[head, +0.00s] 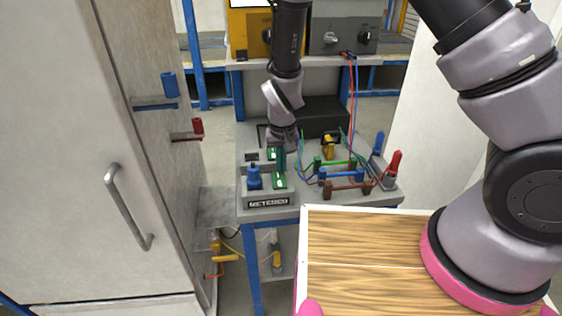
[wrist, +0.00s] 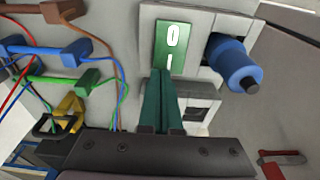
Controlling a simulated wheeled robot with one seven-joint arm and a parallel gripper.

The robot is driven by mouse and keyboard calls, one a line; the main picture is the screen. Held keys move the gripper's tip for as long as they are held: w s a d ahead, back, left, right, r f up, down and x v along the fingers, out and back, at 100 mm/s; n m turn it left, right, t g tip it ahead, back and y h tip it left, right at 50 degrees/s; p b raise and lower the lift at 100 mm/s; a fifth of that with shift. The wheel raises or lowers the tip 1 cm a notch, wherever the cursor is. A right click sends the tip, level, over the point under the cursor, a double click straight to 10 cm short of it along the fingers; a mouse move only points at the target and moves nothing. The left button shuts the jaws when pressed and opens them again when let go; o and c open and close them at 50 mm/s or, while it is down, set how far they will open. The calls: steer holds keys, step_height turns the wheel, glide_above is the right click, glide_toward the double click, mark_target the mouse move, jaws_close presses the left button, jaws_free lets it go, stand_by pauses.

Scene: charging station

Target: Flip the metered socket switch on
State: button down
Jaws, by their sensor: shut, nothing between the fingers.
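The metered socket (head: 268,192) is a pale box at the front left of the bench, with a METERED label on its front. Its green rocker switch (head: 279,180) sits to the right of a blue plug (head: 254,177). In the wrist view the switch (wrist: 175,42) shows a white 0 above a white I, with the blue plug (wrist: 232,62) to its right. My gripper (wrist: 162,72) is shut and empty, its teal fingertips by the I end of the switch. I cannot tell whether they touch it. In the head view my gripper (head: 281,167) points down just behind the switch.
A second socket (wrist: 197,116) lies beside my fingers, its switch partly hidden. Colored bridging plugs (head: 340,175) and cables fill the bench's right side. A red plug (head: 393,165) stands at the right edge. A grey cabinet (head: 100,130) is at the left, a wooden-topped surface (head: 365,260) in front.

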steer(key=shift+w+f+g, duration=0.25)
steer(key=shift+f+g, duration=0.1)
steer(key=shift+g, duration=0.05)
steer(key=shift+s, duration=0.15)
steer(key=shift+r, duration=0.15)
steer(key=shift+r, duration=0.7)
steer(key=shift+r, duration=0.3)
step_height(320, 180, up, 13)
steer(key=w, duration=0.2)
steer(key=shift+a+r, duration=0.15)
steer(key=shift+a, duration=0.1)
